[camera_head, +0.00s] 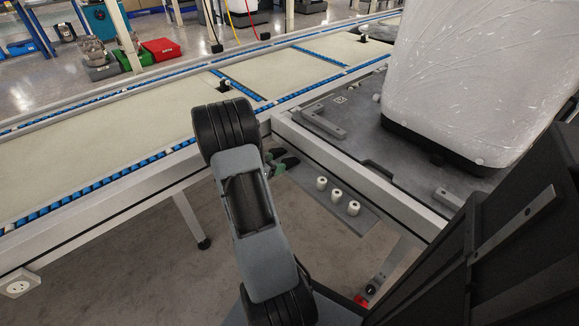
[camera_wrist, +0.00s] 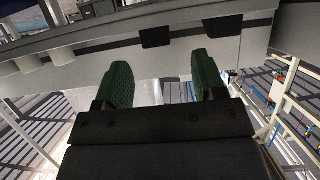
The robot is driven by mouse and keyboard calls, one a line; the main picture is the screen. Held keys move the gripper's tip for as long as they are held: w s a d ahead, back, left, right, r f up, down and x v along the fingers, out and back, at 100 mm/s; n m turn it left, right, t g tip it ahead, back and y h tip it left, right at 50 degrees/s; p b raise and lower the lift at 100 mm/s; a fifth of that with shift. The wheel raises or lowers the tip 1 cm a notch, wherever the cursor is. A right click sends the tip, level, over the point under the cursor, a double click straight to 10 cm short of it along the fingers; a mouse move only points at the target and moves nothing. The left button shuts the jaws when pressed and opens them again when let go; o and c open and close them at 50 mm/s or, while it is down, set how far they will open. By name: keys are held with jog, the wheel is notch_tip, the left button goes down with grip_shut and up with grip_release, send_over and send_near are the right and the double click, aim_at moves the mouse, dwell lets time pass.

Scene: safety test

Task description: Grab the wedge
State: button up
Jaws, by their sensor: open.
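My gripper (camera_head: 276,168) is low beside the conveyor frame in the head view, partly hidden behind my arm. In the wrist view its two green fingers (camera_wrist: 164,80) are spread apart with nothing between them. Two small dark blocks, a first (camera_wrist: 155,37) and a second (camera_wrist: 224,25), sit on the shelf just beyond the fingertips, apart from them. They also seem to show as dark shapes (camera_head: 290,162) by the gripper in the head view. One may be the wedge; their shape is too unclear to be sure.
Three white cylinders (camera_head: 337,195) stand on a grey shelf (camera_head: 362,222) beside the gripper. The metal table edge (camera_head: 385,192) overhangs close by. A large wrapped load (camera_head: 475,70) stands on the table. The conveyor (camera_head: 110,140) runs along the left and back.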

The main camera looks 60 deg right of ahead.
aim_at(286, 160)
jog(key=b+x, duration=0.2)
jog(key=x, duration=0.4)
jog(key=shift+s+a+b, duration=0.1)
jog(key=shift+s+b, duration=0.05)
jog(key=shift+b, duration=0.25)
jog(key=shift+s+d, duration=0.1)
jog(key=shift+d, duration=0.25)
jog(key=shift+c, duration=0.3)
jog(key=c, duration=1)
jog(key=shift+o, duration=0.2)
jog(key=shift+r, duration=0.1)
